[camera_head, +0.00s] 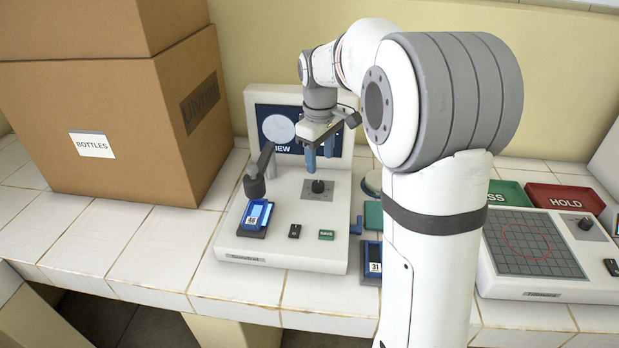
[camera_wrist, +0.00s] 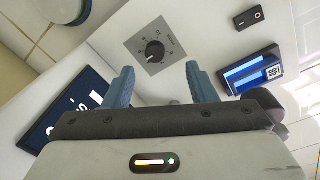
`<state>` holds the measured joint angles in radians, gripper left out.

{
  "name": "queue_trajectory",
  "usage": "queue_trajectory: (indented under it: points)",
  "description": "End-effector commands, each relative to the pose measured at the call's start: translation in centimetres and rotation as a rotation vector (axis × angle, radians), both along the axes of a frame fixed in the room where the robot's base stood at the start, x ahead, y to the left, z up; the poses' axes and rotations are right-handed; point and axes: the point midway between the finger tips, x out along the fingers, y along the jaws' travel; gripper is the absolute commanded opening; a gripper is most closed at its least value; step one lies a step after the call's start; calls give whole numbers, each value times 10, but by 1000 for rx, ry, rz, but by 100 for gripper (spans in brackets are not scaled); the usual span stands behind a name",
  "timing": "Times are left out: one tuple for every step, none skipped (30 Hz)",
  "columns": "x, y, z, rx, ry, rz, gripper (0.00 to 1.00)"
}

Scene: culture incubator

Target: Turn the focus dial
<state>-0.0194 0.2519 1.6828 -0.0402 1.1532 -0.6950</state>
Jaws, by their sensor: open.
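The focus dial (camera_head: 318,186) is a black round knob on a grey square plate, on the white top of the imaging device (camera_head: 290,258). In the wrist view the dial (camera_wrist: 155,51) shows with markings around it, beyond the fingertips and roughly midway between them. My gripper (camera_head: 319,158) has blue fingers pointing down and hangs just above the dial, apart from it. In the wrist view my gripper (camera_wrist: 160,75) is open, with nothing between its fingers.
A dark screen (camera_head: 290,128) stands behind the dial. A black arm post (camera_head: 256,182) and a blue slide holder (camera_head: 255,218) are to the left. A black switch (camera_head: 294,231) and green button (camera_head: 326,235) lie in front. A cardboard box (camera_head: 130,140) stands far left.

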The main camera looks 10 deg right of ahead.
Motion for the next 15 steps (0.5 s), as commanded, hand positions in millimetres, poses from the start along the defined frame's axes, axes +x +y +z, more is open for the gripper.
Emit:
queue_trajectory:
  points:
    - [9, 1, -9, -2, 7, 22, 51]
    - [12, 1, -12, -4, 11, 31, 51]
    - [16, 1, -13, -5, 14, 43, 51]
    - [17, 1, -15, -5, 15, 49, 51]
    - [19, 2, -17, -6, 18, 54, 51]
    - [20, 2, -21, -6, 19, 57, 51]
    - [20, 2, -24, -6, 20, 59, 51]
    - [20, 1, -27, -6, 21, 60, 51]
    - [20, 1, -32, -6, 21, 60, 51]
    - [20, 1, -37, -6, 21, 59, 51]
    - [20, 1, -42, -6, 21, 59, 51]
    - [20, 1, -49, -6, 22, 59, 51]
    - [21, 1, -54, -6, 21, 59, 51]
    - [21, 0, -59, -6, 22, 59, 51]
    - [21, 0, -66, -6, 21, 59, 51]
